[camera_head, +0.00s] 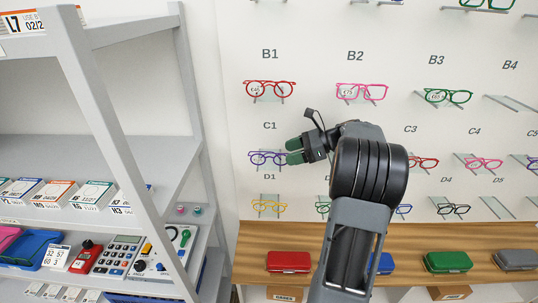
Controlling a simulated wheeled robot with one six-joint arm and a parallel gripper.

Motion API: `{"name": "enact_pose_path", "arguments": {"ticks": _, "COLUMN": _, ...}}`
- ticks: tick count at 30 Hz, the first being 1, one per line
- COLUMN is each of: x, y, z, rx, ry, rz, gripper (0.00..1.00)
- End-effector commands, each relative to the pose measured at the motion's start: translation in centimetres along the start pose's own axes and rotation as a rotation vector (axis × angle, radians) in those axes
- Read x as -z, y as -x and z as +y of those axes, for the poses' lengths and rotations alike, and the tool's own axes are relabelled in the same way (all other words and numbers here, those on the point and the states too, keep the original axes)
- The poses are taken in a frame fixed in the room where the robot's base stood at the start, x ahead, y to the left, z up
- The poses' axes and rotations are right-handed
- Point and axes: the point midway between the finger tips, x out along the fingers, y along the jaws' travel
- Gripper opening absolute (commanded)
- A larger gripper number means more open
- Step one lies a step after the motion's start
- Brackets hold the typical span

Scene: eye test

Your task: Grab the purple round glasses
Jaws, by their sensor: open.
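A pair of purple round glasses (265,159) rests on a wall holder under the label C1, with a small tag on its left lens. My gripper (291,151) is open, its green-tipped fingers at the right end of these glasses in the picture. I cannot tell whether the fingers touch the frame or stand in front of it. Nothing shows between the fingers. Another purple pair (533,164) is partly cut off at the right edge, near C5.
Red glasses (269,89) hang above and yellow glasses (268,206) below. A grey shelf rack (115,140) stands close on the left. A wooden shelf (400,240) below holds red, blue, green and grey cases. My arm hides the wall around C2.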

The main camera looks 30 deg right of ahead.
Motion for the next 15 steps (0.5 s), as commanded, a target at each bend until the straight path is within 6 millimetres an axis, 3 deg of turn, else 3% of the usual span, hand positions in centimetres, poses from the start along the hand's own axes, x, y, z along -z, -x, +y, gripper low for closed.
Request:
{"name": "enact_pose_path", "arguments": {"ticks": 6, "x": -0.2, "y": -2.9, "z": 0.2, "rx": -0.001, "ry": 0.000, "rz": 0.000, "gripper": 0.66}}
{"name": "enact_pose_path", "arguments": {"ticks": 15, "x": 0.0, "y": -3.8, "z": 0.1, "rx": 0.001, "ry": 0.001, "rz": 0.001, "gripper": 0.66}}
